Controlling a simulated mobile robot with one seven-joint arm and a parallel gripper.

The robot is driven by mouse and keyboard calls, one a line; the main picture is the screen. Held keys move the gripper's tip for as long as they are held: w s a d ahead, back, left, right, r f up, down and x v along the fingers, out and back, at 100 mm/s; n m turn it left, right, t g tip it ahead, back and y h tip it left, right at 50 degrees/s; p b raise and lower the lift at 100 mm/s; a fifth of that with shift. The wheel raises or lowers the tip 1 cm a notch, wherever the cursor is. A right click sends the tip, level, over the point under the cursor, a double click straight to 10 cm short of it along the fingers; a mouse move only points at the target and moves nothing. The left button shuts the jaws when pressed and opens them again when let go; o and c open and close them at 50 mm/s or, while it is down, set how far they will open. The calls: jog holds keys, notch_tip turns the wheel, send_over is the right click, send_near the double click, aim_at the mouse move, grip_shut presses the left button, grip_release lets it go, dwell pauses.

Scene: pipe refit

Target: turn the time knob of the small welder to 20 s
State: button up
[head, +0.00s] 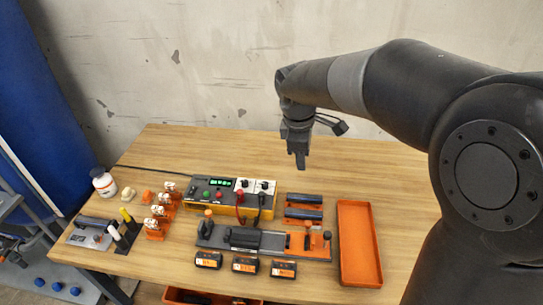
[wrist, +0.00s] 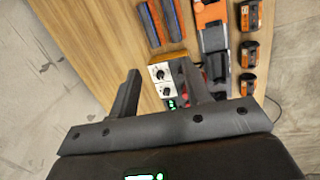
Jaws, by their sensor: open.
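The small welder (head: 228,207) is a grey and yellow box with a green lit display, standing near the back of the table. Two dark knobs sit on white dial plates at its right end, a left knob (head: 243,184) and a right knob (head: 264,186). I cannot read their labels or settings, nor tell which is the time knob. In the wrist view one knob (wrist: 159,74) and the other knob (wrist: 166,91) appear between my fingers, farther off. My gripper (head: 301,166) is open and empty, pointing down, above and to the right of the welder.
A grey and orange clamp fixture (head: 285,242) stands in front of the welder, with several orange-black blocks before it. Two dark pipes (head: 304,206) lie to the right, beside an orange tray (head: 359,245). Several orange-and-white parts (head: 158,212) stand left. Cables rise at the welder's front.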

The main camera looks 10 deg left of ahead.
aim_at(265, 183)
jog(key=w+a+f+n+g+y, duration=0.1)
jog(key=w+a+f+n+g, duration=0.1)
jog(key=w+a+f+n, duration=0.8)
jog(key=shift+m, duration=0.7)
jog(key=f, duration=0.3)
jog(key=s+f, duration=0.1)
jog(key=f, duration=0.2)
jog(key=a+f, duration=0.1)
jog(key=f, duration=0.3)
jog(key=shift+s+f, duration=0.1)
jog(key=shift+s, duration=0.15)
grip_shut()
